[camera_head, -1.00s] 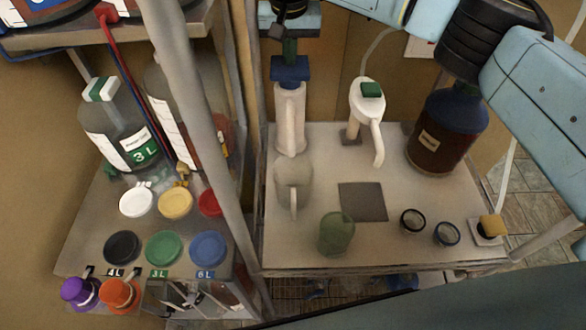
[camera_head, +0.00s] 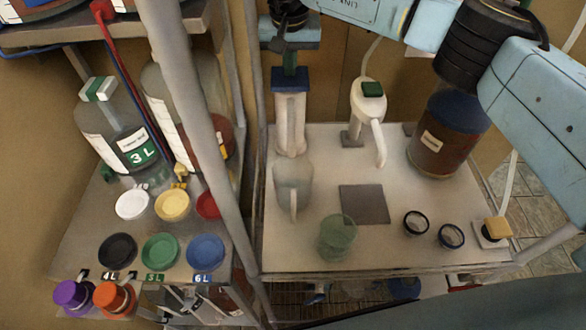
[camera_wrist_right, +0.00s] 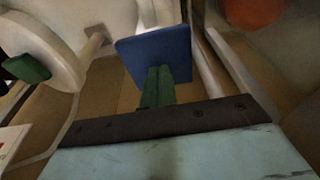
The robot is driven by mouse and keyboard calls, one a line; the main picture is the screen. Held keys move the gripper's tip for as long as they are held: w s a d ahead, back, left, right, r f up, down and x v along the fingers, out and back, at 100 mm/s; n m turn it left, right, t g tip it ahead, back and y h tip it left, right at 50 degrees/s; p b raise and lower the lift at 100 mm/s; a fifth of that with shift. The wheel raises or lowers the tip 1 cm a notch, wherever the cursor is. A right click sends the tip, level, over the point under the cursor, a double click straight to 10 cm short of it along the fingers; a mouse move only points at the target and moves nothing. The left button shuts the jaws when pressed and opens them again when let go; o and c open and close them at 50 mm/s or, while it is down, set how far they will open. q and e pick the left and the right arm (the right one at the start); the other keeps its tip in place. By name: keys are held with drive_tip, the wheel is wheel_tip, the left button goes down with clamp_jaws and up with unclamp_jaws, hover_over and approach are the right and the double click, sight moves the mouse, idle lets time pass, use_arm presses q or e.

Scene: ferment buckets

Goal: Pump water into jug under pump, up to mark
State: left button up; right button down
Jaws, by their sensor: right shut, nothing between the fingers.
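The pump (camera_head: 290,122) is a pale upright column with a square blue top, standing at the back left of the table. A translucent grey jug (camera_head: 293,178) with its handle toward me stands upright just in front of the pump. I cannot make out a water level or a mark on it. My right gripper (camera_head: 290,70) is shut and empty, pointing down with its green fingertips at the blue top. In the right wrist view the shut green fingers (camera_wrist_right: 157,88) meet the blue top (camera_wrist_right: 158,52); contact looks likely. My left gripper is not in view.
A white dispenser with a green button (camera_head: 372,90) stands right of the pump. A large brown bottle (camera_head: 440,145) is at the back right. A grey post (camera_head: 190,110) rises on the left.

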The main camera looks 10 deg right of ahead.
drive_tip(key=shift+w+p+v, duration=0.2)
drive_tip(key=shift+p+v, duration=0.45)
drive_tip(key=shift+v, duration=0.4)
drive_tip(key=shift+w+p+v, duration=0.25)
drive_tip(key=shift+p+v, duration=0.4)
drive_tip(key=shift+v, duration=0.4)
drive_tip(key=shift+r, duration=0.1)
drive_tip(key=shift+s+b+x, duration=0.25)
drive_tip(key=shift+b+x, duration=0.45)
drive_tip(key=shift+x, duration=0.45)
drive_tip(key=shift+s+b+x, duration=0.2)
drive_tip(key=shift+b+x, duration=0.5)
drive_tip(key=shift+x, duration=0.4)
drive_tip(key=shift+s, duration=0.1)
drive_tip(key=shift+w+p+v, duration=0.2)
drive_tip(key=shift+p+v, duration=0.5)
drive_tip(key=shift+v, duration=0.35)
drive_tip(key=shift+w+p+v, duration=0.25)
drive_tip(key=shift+p+v, duration=0.4)
drive_tip(key=shift+v, duration=0.45)
